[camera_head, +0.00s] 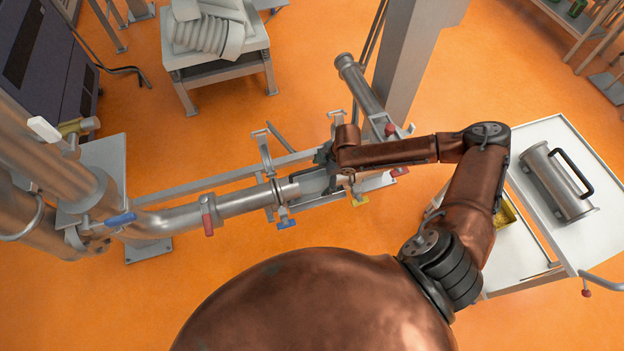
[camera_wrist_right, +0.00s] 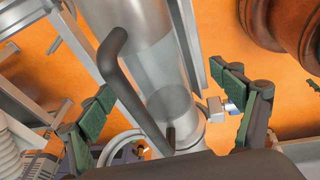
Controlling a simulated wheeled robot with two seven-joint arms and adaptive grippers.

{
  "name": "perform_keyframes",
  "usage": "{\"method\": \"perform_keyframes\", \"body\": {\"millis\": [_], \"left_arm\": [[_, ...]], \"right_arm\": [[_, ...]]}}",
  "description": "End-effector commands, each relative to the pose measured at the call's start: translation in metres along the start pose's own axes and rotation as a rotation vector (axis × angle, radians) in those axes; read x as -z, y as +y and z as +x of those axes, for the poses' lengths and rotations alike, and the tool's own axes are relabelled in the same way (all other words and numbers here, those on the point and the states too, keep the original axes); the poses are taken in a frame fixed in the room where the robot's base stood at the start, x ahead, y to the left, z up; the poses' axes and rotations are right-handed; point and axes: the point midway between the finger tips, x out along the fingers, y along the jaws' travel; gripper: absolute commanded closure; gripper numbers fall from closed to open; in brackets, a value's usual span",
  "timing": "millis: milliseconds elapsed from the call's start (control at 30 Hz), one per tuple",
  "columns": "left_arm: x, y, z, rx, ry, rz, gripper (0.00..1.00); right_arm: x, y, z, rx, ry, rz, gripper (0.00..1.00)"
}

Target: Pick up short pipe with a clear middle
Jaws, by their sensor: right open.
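The short pipe with a clear middle (camera_head: 317,183) lies in the pipe line, partly hidden by my right gripper in the head view. In the right wrist view the clear pipe (camera_wrist_right: 158,78) fills the middle, with steel at its upper end and a black bar handle (camera_wrist_right: 128,88) along it. My right gripper (camera_head: 326,158) is above the pipe. In the wrist view its green-padded fingers (camera_wrist_right: 170,112) are wide apart, one on each side of the pipe and handle. The handle's lower end shows near the palm. My left gripper is not in view.
A steel pipe (camera_head: 206,212) runs left from the clear pipe, with coloured clamps. Another steel pipe (camera_head: 357,82) slants up beside a grey column (camera_head: 411,55). A white cart (camera_head: 527,240) at right carries a steel pipe with black handle (camera_head: 556,181). A stool (camera_head: 217,65) holds hoses.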

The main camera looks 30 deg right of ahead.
Motion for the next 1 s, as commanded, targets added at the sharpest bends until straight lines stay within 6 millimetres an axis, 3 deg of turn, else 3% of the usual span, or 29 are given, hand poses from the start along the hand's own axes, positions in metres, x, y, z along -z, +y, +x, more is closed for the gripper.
{"method": "perform_keyframes", "body": {"millis": [200, 433, 767, 1000], "left_arm": [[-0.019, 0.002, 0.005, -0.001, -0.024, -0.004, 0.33], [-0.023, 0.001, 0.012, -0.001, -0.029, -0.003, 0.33], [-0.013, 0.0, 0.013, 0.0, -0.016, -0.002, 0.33], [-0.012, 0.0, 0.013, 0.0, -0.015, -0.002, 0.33]], "right_arm": [[0.009, 0.006, 0.027, 0.003, 0.005, -0.011, 0.14], [0.009, 0.009, 0.058, 0.002, 0.003, -0.01, 0.14], [0.007, 0.009, 0.061, 0.0, 0.004, -0.007, 0.15], [0.007, 0.009, 0.061, 0.001, 0.004, -0.007, 0.32]]}}
